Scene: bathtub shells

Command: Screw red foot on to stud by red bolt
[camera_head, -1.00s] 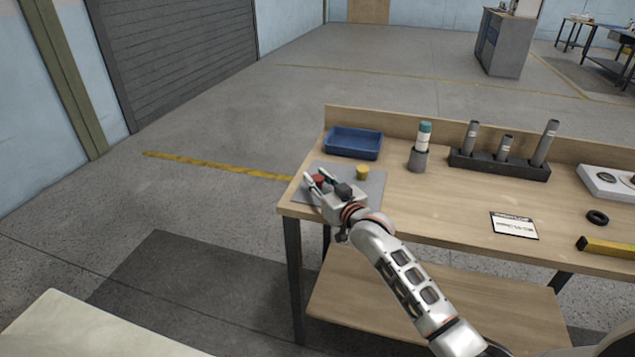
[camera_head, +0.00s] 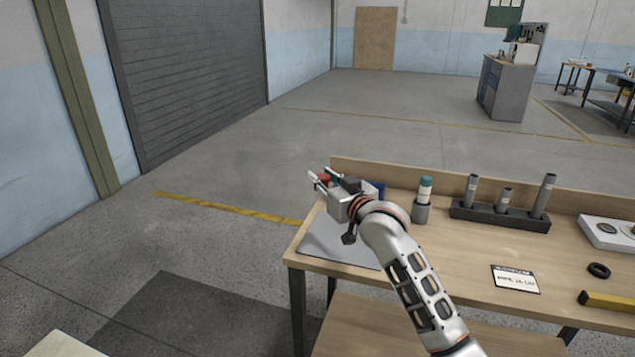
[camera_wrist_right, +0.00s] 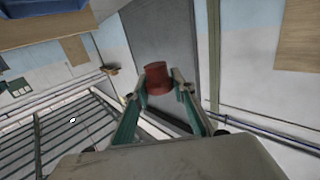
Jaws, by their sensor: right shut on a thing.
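My right gripper (camera_head: 319,180) is shut on the red foot (camera_head: 325,177), held up above the left end of the workbench. In the right wrist view the red foot (camera_wrist_right: 158,77) is a short red cylinder between the two fingertips. No stud or red bolt can be made out in either view. My left gripper is out of view.
The workbench (camera_head: 470,262) carries a grey mat (camera_head: 335,243), a blue tray (camera_head: 378,188) partly behind my gripper, a teal-capped bottle (camera_head: 425,190) and a dark rack (camera_head: 498,215) of grey cylinders. A pale surface (camera_head: 58,345) shows at bottom left. Open floor lies left of the bench.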

